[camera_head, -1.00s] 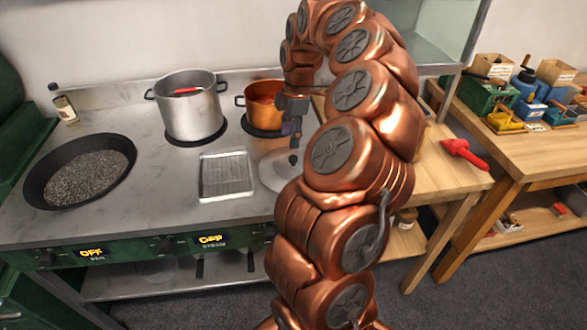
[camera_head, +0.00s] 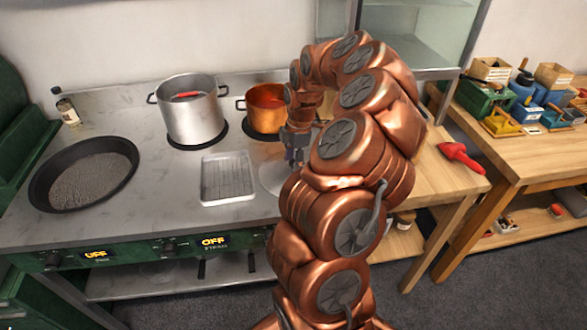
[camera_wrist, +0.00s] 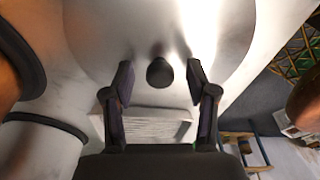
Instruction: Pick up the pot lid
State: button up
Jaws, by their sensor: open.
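The pot lid (camera_wrist: 110,35) is a shiny silver disc with a small dark round knob (camera_wrist: 159,72). In the head view the lid (camera_head: 270,177) lies on the steel counter, right of a rectangular tray, and my arm hides part of it. My gripper (camera_wrist: 160,80) is open, with one dark finger on each side of the knob and a gap on both sides. In the head view my gripper (camera_head: 294,160) points down over the lid, and the knob is hidden there.
A silver pot (camera_head: 192,115) and a copper pot (camera_head: 264,118) stand behind the lid. A metal tray (camera_head: 228,180) lies to its left, and a black pan (camera_head: 45,190) stands farther left. A red object (camera_head: 462,158) lies on the wooden table to the right.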

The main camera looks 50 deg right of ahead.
jog(key=shift+f, duration=0.1)
jog(key=shift+c, duration=0.2)
grip_shut()
